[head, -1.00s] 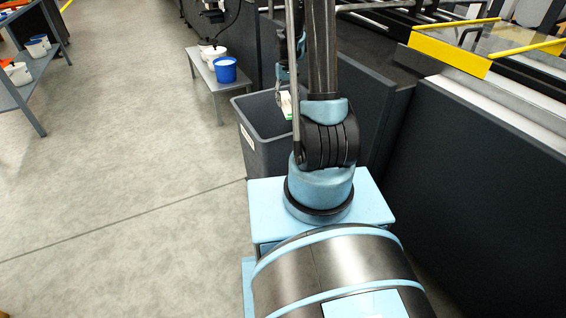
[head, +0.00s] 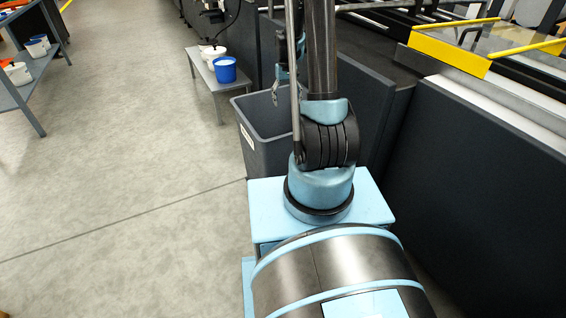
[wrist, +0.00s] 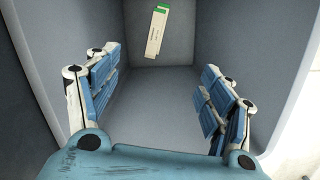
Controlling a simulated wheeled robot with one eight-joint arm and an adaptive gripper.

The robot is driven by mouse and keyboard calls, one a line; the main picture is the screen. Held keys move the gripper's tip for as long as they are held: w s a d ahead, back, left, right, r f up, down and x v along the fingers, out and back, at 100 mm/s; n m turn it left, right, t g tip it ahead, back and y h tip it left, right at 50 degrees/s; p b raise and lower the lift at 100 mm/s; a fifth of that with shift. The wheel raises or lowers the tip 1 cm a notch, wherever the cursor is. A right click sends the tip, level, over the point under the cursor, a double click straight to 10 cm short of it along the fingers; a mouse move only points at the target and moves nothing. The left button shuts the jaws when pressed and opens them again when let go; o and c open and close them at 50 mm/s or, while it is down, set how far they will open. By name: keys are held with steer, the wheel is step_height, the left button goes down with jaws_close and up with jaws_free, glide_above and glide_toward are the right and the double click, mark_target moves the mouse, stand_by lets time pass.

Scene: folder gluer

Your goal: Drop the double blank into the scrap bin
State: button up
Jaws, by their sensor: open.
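The scrap bin (head: 271,150) is a dark grey open-topped tub just beyond my base in the head view. In the wrist view its grey inner walls (wrist: 222,32) surround the scene. The double blank (wrist: 156,34), a narrow cream piece with a green end, shows inside the bin at the top of the wrist view, apart from my fingers. My gripper (wrist: 159,92) is open and empty, pointing down into the bin. In the head view the gripper (head: 276,97) shows small above the bin, partly hidden by my arm.
A low grey bench (head: 212,78) with a blue bucket (head: 225,70) and a white tub stands beyond the bin. Dark machine panels (head: 480,190) line the right side. A shelf (head: 40,82) with tubs is at far left. The floor between is clear.

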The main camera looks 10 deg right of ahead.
step_height(320, 180, up, 12)
steer(key=w, duration=0.1)
steer(key=shift+w+f, duration=0.25)
stand_by(0.5)
